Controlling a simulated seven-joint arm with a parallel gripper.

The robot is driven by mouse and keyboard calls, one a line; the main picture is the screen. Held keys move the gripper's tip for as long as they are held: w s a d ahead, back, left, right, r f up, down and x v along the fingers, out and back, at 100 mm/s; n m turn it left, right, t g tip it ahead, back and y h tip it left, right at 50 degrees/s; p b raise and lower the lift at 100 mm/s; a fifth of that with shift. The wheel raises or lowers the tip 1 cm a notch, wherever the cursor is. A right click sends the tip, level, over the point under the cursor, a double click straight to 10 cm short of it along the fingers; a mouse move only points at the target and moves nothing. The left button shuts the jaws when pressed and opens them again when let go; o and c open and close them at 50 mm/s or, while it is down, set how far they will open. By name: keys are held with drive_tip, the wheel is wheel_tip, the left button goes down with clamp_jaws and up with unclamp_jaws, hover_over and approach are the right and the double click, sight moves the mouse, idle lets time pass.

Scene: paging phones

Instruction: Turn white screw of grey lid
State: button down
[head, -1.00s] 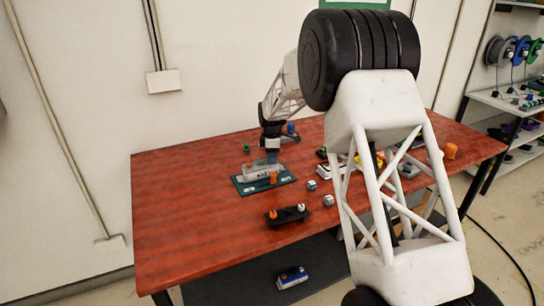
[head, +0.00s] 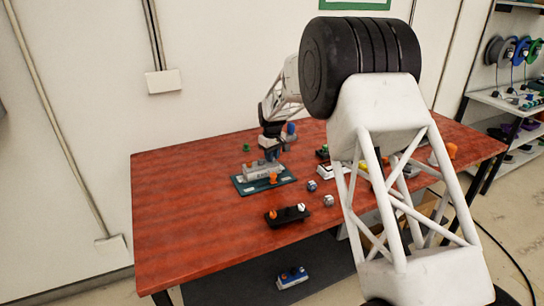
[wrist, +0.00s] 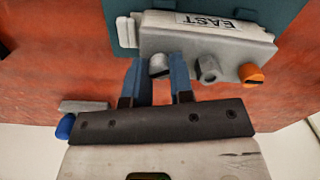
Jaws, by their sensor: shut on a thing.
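The grey lid (head: 258,172) stands on a dark teal plate (head: 246,188) on the red table. In the wrist view the lid (wrist: 190,36) bears a label that reads EAST upside down. Along its near edge are a white screw (wrist: 158,66), a grey knob (wrist: 208,69) and an orange screw (wrist: 251,76). My gripper (wrist: 159,68) has its blue fingers on both sides of the white screw and is shut on it. In the head view my gripper (head: 272,156) is at the lid's upper right side, and the white screw is too small to make out.
A black block (head: 288,216) with an orange and a white knob lies nearer the front. Two small grey cubes (head: 328,200) (head: 311,185) lie right of the plate. A green piece (head: 246,148) stands behind the lid. The table's left part is clear. My arm hides much of the right.

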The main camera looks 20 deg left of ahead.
drive_tip(key=m, duration=0.6)
idle(0.4)
drive_tip(key=c, duration=1)
unclamp_jaws()
drive_tip(key=shift+r, duration=0.15)
drive_tip(key=shift+r, duration=3.7)
